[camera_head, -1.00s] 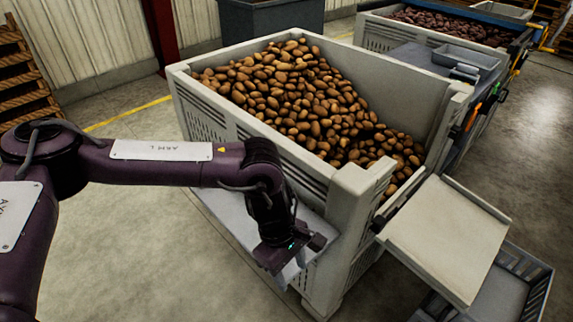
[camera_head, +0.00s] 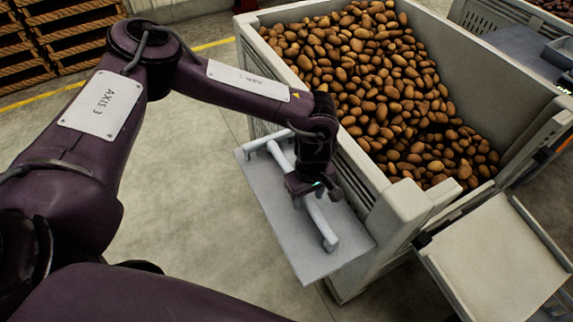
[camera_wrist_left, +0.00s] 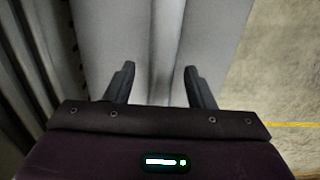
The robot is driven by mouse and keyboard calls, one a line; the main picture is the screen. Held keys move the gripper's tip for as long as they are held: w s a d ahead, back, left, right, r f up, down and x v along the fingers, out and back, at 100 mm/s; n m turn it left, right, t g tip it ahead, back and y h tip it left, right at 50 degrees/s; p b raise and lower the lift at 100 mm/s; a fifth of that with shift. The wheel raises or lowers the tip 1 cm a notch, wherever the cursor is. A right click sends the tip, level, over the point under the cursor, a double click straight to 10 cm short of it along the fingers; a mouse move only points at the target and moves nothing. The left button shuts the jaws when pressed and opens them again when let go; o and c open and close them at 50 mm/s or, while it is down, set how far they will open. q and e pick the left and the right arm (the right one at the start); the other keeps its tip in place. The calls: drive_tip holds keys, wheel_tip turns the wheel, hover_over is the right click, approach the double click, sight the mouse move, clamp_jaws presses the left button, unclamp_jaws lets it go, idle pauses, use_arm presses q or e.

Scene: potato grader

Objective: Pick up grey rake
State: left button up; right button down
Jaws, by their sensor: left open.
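The grey rake (camera_head: 322,224) lies on a light grey shelf (camera_head: 283,222) along the near side of the potato bin. Its bar-like end (camera_head: 268,138) is at the shelf's far end and its other end points toward the front. My left gripper (camera_head: 316,197) is over the middle of the rake and hides part of it. In the left wrist view my left gripper (camera_wrist_left: 159,68) is open, with the grey handle (camera_wrist_left: 160,82) running between its two fingers. I cannot tell whether the fingers touch it. My right gripper is not in view.
A large grey bin (camera_head: 365,185) full of brown potatoes (camera_head: 375,85) stands right beside the shelf. A pale sloping tray (camera_head: 495,255) is at the lower right. Wooden pallets (camera_head: 60,40) stand at the back left. The floor left of the shelf is clear.

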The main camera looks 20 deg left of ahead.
use_arm(q)
drive_tip(key=shift+s+f, duration=0.1)
drive_tip(key=shift+f, duration=0.3)
clamp_jaws()
wheel_tip(320, 180, up, 20)
drive_tip(key=b, duration=0.1)
drive_tip(key=shift+b, duration=0.35)
